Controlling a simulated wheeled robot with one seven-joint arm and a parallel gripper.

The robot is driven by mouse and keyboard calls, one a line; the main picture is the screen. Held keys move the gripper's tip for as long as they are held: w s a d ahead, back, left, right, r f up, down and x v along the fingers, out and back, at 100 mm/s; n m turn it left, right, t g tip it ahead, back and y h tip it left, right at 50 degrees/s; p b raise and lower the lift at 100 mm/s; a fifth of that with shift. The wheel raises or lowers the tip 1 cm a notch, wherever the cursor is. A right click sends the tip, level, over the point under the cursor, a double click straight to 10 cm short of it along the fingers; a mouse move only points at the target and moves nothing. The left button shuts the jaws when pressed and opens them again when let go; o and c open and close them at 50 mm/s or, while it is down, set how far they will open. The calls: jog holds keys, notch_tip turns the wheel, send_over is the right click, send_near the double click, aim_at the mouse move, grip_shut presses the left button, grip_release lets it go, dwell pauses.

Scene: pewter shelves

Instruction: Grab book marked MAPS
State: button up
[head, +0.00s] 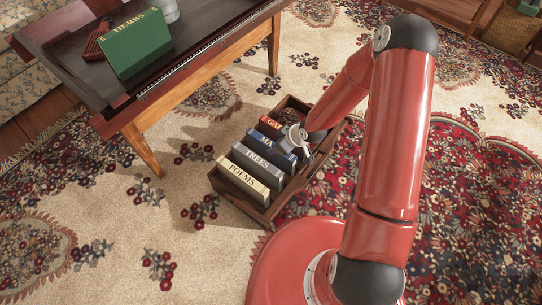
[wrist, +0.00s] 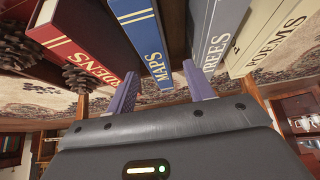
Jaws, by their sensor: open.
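The blue book marked MAPS (wrist: 143,35) stands in a wooden crate (head: 238,206) on the rug, with "MA" readable on its spine in the head view (head: 266,143). My gripper (head: 293,141) is at the right end of that book and hides the rest of its title. In the wrist view my gripper (wrist: 158,70) is open, with one purple finger on each side of the lower end of the MAPS spine. The fingers look apart from the spine. I cannot tell how deep they reach beside the book.
A red GARDENS book (wrist: 85,40) stands on one side of MAPS, and a pale TREES book (head: 258,160) and a cream POEMS book (head: 243,178) on the other. Pine cones (wrist: 85,75) lie beside GARDENS. A table (head: 190,60) holds a green HERBS book (head: 135,43).

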jog(key=b+x, duration=0.1)
jog(key=x, duration=0.5)
jog(key=shift+w+f, duration=0.3)
jog(key=shift+w, duration=0.05)
grip_shut()
dwell(1.1)
